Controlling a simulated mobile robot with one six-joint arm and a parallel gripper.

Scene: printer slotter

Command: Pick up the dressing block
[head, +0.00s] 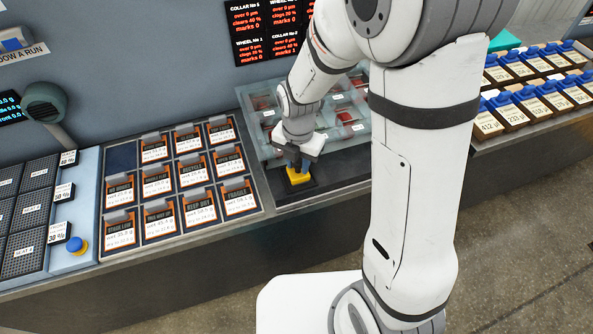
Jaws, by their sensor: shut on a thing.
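The fingertips are small and partly hidden at this distance.
A clear-lidded case (262,142) stands right behind the block. A rack of orange-edged cards (158,182) lies to the left. Rows of blue-topped labelled blocks (529,99) stand at right, beyond my arm. Dark bench surface beside the pad is clear.

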